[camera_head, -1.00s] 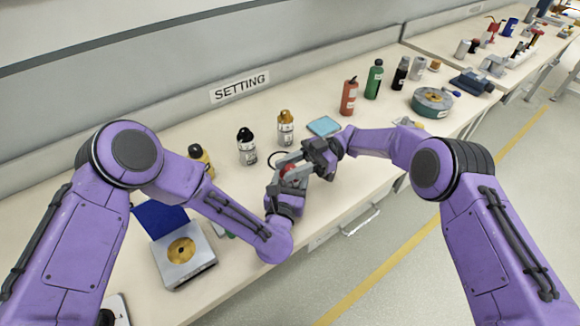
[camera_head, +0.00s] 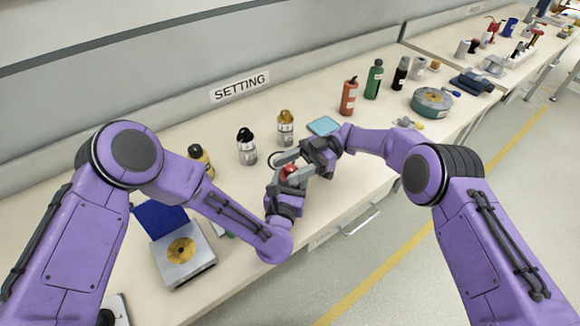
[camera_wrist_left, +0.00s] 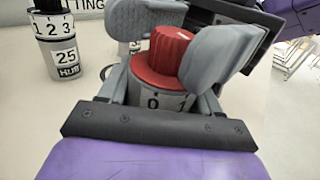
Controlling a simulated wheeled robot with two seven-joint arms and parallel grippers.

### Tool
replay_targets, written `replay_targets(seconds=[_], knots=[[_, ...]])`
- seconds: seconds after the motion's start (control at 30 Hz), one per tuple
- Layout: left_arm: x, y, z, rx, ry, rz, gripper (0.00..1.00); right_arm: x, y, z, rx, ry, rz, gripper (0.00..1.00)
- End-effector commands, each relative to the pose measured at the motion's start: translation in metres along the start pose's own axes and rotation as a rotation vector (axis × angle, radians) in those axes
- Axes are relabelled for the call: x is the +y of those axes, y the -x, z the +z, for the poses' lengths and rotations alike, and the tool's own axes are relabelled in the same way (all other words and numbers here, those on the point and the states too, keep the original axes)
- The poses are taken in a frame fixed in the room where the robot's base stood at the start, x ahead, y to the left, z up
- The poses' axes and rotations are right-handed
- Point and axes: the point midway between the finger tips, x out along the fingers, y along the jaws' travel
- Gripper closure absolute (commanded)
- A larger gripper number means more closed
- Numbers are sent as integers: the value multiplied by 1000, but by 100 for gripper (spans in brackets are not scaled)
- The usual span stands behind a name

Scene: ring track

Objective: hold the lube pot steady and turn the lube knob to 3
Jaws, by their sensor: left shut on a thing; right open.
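The lube pot (camera_wrist_left: 152,99) is a grey cylinder with a red lube knob (camera_wrist_left: 165,55) on top. Its scale shows 0 near the front and 1 to the right; 3 is not visible there. My left gripper (camera_head: 289,182) is shut on the pot, its fingers at either side of the body in the left wrist view. In the head view the knob (camera_head: 291,169) shows as a small red patch and the pot is mostly hidden. My right gripper (camera_head: 291,159) is open, with grey fingers on both sides of the knob; I cannot tell whether they touch it.
Behind stand a black-capped pot (camera_head: 247,148) marked 25 HUB and an orange-capped pot (camera_head: 285,130). A blue pad (camera_head: 323,126) lies near the right gripper. The bench's front edge is close.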

Motion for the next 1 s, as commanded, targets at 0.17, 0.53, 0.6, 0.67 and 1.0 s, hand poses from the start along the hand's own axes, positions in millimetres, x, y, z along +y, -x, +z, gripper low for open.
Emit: replay_targets(seconds=[0.17, 0.53, 0.6, 0.67, 1.0], knots=[[0, 0, 0, 1, 0, 0, 73, 0, 0, -24, -1, 3, 0, 45], [0, 0, 0, 1, 0, 1, 73, 0, 0, -95, -1, 2, 0, 45], [0, 0, 0, 1, 0, 1, 73, 0, 0, -99, -1, 2, 0, 45], [0, 0, 0, 1, 0, 1, 73, 0, 0, -100, 0, 1, 0, 45], [0, 0, 0, 0, 0, 1, 73, 3, -3, -133, -19, 61, -7, 43]])
